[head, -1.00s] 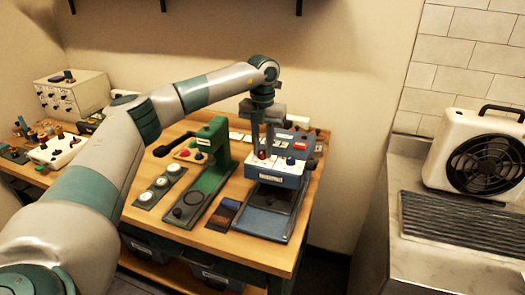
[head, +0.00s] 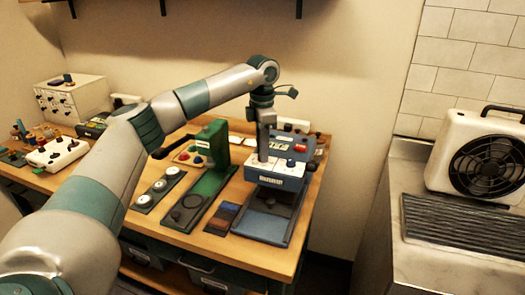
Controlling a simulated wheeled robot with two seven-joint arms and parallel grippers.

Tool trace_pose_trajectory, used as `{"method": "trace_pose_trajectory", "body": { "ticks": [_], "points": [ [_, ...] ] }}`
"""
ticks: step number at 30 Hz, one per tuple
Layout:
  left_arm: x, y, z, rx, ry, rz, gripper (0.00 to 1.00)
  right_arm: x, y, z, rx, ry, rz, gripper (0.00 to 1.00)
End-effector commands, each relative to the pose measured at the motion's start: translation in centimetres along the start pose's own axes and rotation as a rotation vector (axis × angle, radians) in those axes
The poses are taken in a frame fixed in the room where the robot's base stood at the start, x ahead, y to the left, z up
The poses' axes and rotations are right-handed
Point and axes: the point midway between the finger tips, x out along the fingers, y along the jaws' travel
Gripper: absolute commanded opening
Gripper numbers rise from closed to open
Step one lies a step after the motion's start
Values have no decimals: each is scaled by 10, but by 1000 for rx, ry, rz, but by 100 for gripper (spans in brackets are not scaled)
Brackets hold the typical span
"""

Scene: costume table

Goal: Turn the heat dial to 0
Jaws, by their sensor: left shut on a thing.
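A blue press-like machine (head: 282,172) with a white-topped control panel stands near the right end of the wooden table. My left gripper (head: 263,158) points straight down onto the left part of this panel. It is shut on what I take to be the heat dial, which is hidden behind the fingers. I cannot read the dial's setting or a 0 mark. My right gripper is not in view.
A green press (head: 210,160) with a dark lever stands left of the blue machine. A strip of round white dials (head: 159,186) lies beside it. A dark sample card (head: 222,219) lies in front. A black-and-white fan heater (head: 483,158) stands on the counter at right.

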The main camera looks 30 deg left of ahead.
Motion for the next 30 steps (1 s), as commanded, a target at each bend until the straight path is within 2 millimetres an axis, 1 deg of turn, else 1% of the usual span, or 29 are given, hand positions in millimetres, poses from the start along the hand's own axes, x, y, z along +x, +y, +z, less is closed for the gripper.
{"method": "trace_pose_trajectory", "body": {
  "ticks": [4, 10, 16, 26, 27, 29, 30],
  "points": [
    [-1, 1, 0, 102, -3, 3, 0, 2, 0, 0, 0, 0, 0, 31],
    [-2, 1, 0, 191, -4, 4, 0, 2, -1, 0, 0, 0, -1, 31],
    [-2, 1, 0, 226, -4, 4, 0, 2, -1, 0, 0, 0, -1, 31],
    [-2, 1, 0, 229, -3, 4, 0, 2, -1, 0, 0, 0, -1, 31],
    [-2, 1, 0, 229, -3, 4, 25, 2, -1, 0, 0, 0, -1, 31],
    [-2, 1, 0, 228, -3, 4, 39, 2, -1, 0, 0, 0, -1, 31],
    [-2, 1, 0, 228, -3, 4, 41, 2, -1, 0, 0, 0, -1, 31]
  ]
}}
